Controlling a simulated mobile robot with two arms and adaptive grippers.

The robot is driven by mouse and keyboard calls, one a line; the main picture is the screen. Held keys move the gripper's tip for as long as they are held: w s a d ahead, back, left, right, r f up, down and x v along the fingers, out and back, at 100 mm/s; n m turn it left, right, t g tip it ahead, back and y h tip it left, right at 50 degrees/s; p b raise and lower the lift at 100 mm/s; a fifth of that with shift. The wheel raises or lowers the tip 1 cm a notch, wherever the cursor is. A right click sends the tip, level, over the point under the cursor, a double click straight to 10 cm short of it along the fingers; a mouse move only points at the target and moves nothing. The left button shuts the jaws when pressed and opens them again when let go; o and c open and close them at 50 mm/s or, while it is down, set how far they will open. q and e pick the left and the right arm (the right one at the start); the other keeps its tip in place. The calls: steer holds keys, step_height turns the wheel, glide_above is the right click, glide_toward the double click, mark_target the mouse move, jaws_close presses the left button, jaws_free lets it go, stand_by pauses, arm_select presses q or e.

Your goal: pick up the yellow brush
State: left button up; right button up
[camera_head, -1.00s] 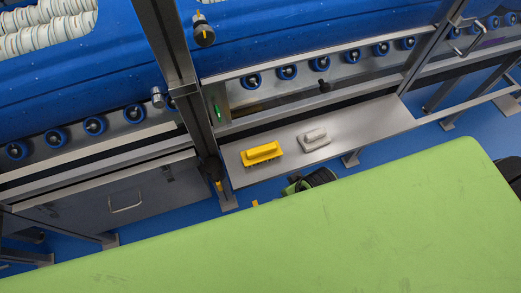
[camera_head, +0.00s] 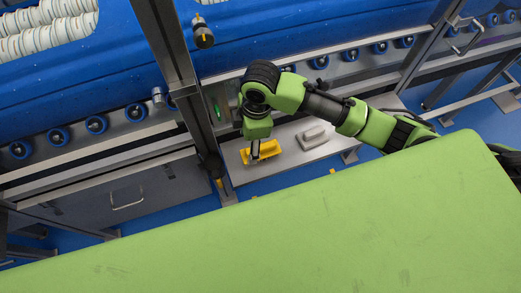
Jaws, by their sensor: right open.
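The yellow brush (camera_head: 269,150) lies on a grey metal shelf (camera_head: 352,128) below the blue tub carrier. My right arm comes in from the right over the shelf and bends down at the wrist. My right gripper (camera_head: 256,158) points down right at the yellow brush and covers part of it. It is open, with its fingers at the brush's near left part; I cannot tell whether they touch it. My left gripper is not in view.
A steel post (camera_head: 180,75) stands close left of my gripper. Blue rollers (camera_head: 350,55) line the rail behind. My green body surface fills the foreground.

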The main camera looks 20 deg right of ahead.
mark_target(261, 147)
steer(key=w+d+r+n+h, duration=0.1)
steer(key=w+d+r, duration=0.1)
steer(key=d, duration=0.2)
step_height(261, 147, down, 8)
steer(key=shift+f+p, duration=0.2)
steer(key=shift+p, duration=0.2)
steer(key=shift+w+d+f+p, duration=0.15)
steer(key=shift+f+p, duration=0.1)
steer(key=shift+f, duration=1.1)
steer(key=shift+w+a+f+p, duration=0.1)
steer(key=shift+f+p, duration=0.15)
steer(key=shift+f, duration=1.1)
steer(key=c, duration=1.3)
